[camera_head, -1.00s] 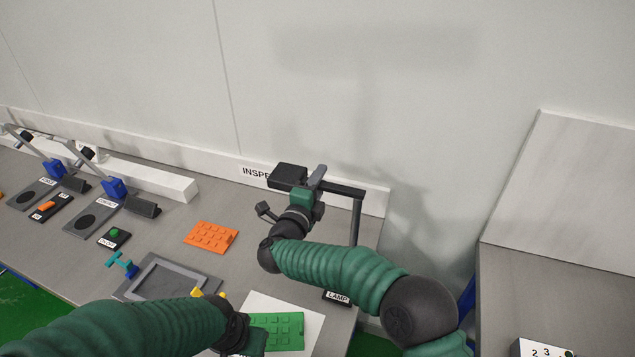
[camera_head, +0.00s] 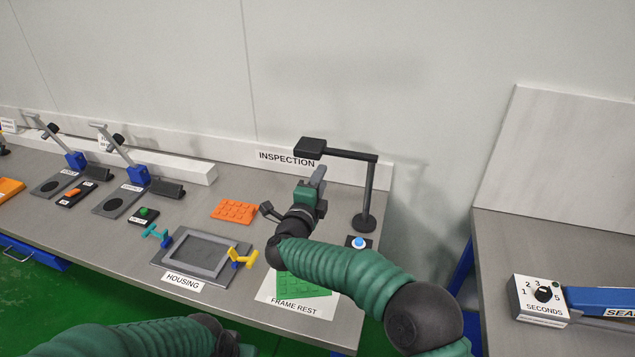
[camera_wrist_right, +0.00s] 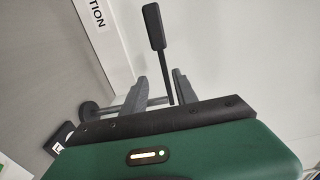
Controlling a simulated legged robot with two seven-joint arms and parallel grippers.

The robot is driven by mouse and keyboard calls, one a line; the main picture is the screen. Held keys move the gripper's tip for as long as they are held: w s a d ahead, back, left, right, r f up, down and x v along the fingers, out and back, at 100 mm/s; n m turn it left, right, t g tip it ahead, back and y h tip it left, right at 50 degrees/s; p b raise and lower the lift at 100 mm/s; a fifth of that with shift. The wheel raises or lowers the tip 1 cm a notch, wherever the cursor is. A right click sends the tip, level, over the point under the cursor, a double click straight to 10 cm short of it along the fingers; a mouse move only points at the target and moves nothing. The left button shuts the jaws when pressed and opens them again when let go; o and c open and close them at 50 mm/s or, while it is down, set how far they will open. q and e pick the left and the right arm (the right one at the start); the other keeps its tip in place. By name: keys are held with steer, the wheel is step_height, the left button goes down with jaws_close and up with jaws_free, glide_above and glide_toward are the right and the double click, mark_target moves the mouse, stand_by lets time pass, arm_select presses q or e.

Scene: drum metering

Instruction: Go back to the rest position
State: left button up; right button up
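My right gripper (camera_head: 316,178) is raised over the bench in front of the inspection lamp (camera_head: 370,190). In the right wrist view its two grey fingers (camera_wrist_right: 153,92) stand apart with nothing held between them. The lamp's dark arm and head (camera_wrist_right: 157,40) show behind the fingers there. My left arm lies low along the bottom edge of the head view. Its hand (camera_head: 232,345) is cut off by that edge, and its fingers are hidden.
A green plate (camera_head: 305,285) lies on the frame rest sheet, partly behind my right arm. An orange plate (camera_head: 234,210), the housing fixture (camera_head: 180,262) and a blue button (camera_head: 358,242) are on the bench. A second bench with a seconds dial (camera_head: 543,294) stands right.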

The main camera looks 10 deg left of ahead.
steer(key=s+d+f+n+g+y, duration=0.1)
steer(key=s+d+f+n+g, duration=0.4)
steer(key=s, duration=0.8)
steer(key=s+d+f+n+g+y, duration=0.1)
steer(key=s+d+f+n+g, duration=0.4)
steer(key=s+d, duration=0.7)
steer(key=s+d+f+n+g+y, duration=0.1)
steer(key=s+d+f+n+g, duration=0.4)
steer(key=s, duration=0.9)
steer(key=d+f+n, duration=0.3)
steer(key=d+n, duration=0.1)
steer(key=n, duration=0.1)
steer(key=shift+s+d+f, duration=0.2)
steer(key=shift+d, duration=0.05)
steer(key=shift+d, duration=0.25)
